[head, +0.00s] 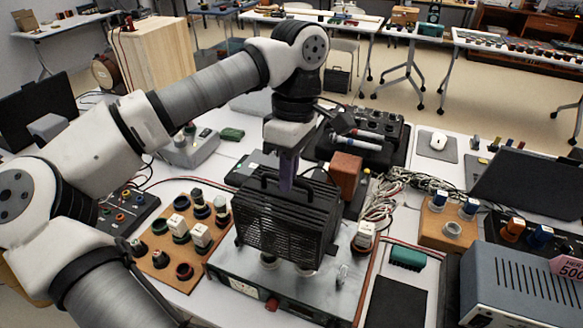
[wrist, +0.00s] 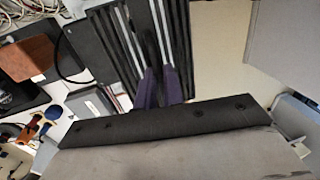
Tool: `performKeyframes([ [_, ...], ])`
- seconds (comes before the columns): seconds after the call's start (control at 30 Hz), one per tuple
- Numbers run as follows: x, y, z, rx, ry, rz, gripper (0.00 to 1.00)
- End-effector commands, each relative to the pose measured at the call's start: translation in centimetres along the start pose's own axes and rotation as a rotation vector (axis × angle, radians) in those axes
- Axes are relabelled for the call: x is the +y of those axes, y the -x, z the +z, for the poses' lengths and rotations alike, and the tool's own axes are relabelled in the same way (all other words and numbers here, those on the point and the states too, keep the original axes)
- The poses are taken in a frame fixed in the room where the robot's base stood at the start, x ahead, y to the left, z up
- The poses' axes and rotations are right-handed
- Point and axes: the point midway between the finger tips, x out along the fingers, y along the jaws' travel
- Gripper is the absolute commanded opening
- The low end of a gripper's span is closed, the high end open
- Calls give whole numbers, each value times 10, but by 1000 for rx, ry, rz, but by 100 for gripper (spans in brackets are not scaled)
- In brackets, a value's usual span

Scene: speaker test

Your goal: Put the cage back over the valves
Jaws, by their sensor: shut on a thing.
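The cage (head: 285,220) is a black slatted box with a handle on top, in the middle of the head view. My gripper (head: 288,175) points down at its top, its purple fingers shut on the cage. In the wrist view the dark slats of the cage (wrist: 150,30) run past the purple fingers (wrist: 159,88). The cage is over the silver-topped amplifier (head: 345,272). Pale rounded valve parts (head: 268,261) show just under its lower edge. Most of the valves are hidden behind the slats. I cannot tell whether the cage touches the amplifier top.
A board with several sockets and valves (head: 160,262) lies left of the amplifier. A reddish-brown block (head: 346,170) and bundled pale cables (head: 385,200) are behind and to the right. A grey-blue vented box (head: 520,285) stands at the right front. The bench is crowded.

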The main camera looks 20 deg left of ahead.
Motion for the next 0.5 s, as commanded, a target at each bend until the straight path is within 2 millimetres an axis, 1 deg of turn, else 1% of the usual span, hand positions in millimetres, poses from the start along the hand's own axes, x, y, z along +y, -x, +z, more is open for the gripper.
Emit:
performKeyframes([
  [0.03,1,-7,0,0,0,0,0],
  [0.5,9,-44,0,0,0,0,0],
])
